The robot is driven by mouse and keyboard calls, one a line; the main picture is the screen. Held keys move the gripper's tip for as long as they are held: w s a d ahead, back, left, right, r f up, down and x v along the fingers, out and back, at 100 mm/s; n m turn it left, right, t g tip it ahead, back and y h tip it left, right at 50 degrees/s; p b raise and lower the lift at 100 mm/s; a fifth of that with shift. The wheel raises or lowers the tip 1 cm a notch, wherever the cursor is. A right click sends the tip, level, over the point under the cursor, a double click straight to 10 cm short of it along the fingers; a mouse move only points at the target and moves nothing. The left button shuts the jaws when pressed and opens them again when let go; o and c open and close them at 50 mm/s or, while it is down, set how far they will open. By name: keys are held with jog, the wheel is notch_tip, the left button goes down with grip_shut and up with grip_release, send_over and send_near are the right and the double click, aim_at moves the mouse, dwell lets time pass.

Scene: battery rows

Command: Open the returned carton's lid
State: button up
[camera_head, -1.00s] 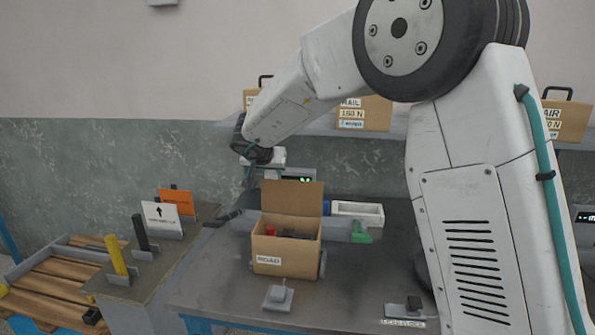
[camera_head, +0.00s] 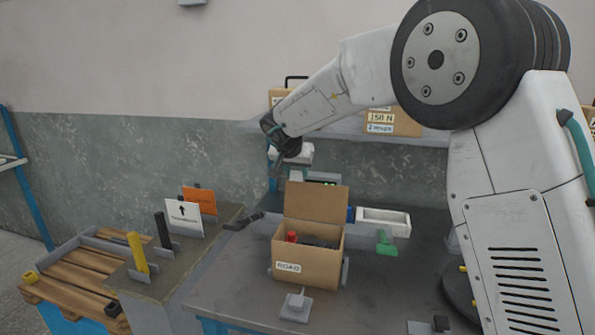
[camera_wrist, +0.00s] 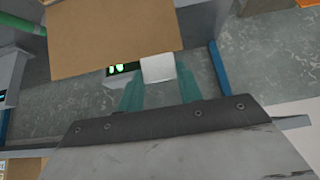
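The open-topped carton (camera_head: 305,263) labelled ROAD stands on the grey bench. Its lid (camera_head: 316,203) stands up at the back edge, and a red item and dark items show inside. The lid also shows as a brown panel in the wrist view (camera_wrist: 115,35). My gripper is behind and above the lid, to its left in the head view. In the wrist view its two teal fingers (camera_wrist: 160,90) are apart, with the lid beyond them. A small white piece (camera_wrist: 158,68) shows between the fingertips; I cannot tell if it touches them. In the head view the fingertips are unclear.
A white tray (camera_head: 383,220) and a green piece (camera_head: 386,244) are right of the carton. A small grey block (camera_head: 296,305) sits in front. A side counter at left holds signs (camera_head: 184,216) and yellow and black upright pieces. Cases stand on the shelf behind.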

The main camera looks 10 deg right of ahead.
jog(key=o, duration=0.4)
jog(key=shift+o, duration=0.2)
jog(key=v, duration=0.7)
jog(key=shift+s+r, duration=0.25)
jog(key=shift+r, duration=0.05)
